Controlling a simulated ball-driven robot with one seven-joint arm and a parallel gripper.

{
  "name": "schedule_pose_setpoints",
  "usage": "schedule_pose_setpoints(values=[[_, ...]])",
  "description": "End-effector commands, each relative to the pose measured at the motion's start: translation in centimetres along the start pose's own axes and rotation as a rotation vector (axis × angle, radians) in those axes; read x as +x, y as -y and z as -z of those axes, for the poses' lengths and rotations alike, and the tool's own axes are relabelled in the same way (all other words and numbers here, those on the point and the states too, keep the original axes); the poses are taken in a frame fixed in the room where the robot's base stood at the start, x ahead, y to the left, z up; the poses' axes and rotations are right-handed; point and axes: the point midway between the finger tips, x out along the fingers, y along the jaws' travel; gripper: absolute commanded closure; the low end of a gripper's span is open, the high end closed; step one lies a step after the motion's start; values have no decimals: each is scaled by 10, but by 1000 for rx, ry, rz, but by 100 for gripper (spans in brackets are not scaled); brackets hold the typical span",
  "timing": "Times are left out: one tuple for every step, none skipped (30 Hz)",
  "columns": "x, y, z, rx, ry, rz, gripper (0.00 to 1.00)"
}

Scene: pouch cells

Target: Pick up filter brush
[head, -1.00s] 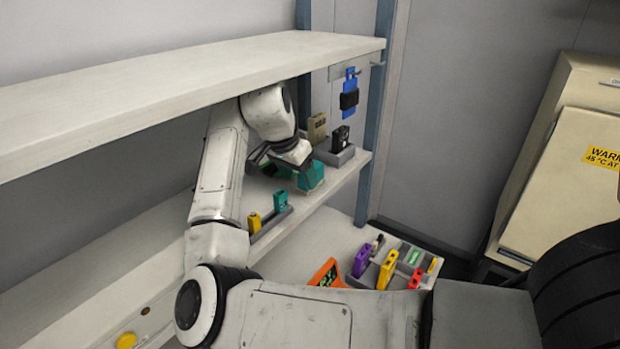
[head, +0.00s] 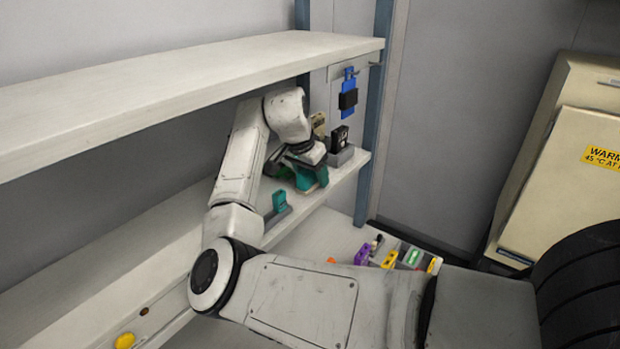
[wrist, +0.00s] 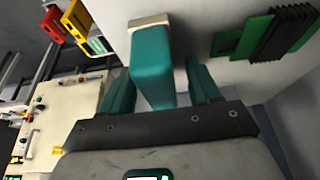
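A teal block with a tan end (wrist: 151,68), which looks like the filter brush, stands between my fingers in the wrist view. In the head view the teal block (head: 316,178) is on the lower shelf near its right end, partly hidden by my wrist. My gripper (wrist: 160,90) has two teal fingers, one on each side of the block. A gap shows between the block and the right finger; the left finger overlaps its edge, so contact there is unclear. The fingers are spread apart. The tan end rests on or near the pale shelf surface.
A green piece with black ridges (wrist: 265,35) lies right of the fingers in the wrist view. A black item (head: 340,138) stands in a grey holder beside the block. A teal item (head: 279,201) stands nearer. The upper shelf (head: 200,90) is close above my arm.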

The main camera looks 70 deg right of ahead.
Motion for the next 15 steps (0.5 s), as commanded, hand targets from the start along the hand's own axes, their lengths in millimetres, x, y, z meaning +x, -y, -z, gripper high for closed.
schedule_pose_setpoints(values=[[0,0,0,0,0,0,44],[0,0,0,0,0,0,46],[0,0,0,0,0,0,50],[0,0,0,0,0,0,53],[0,0,0,0,0,0,56],[0,0,0,0,0,0,60],[0,0,0,0,0,0,63],[0,0,0,0,0,0,66],[0,0,0,0,0,0,69],[0,0,0,0,0,0,72],[0,0,0,0,0,0,75],[0,0,0,0,0,0,79],[0,0,0,0,0,0,82],[0,0,0,0,0,0,85],[0,0,0,0,0,0,89]])
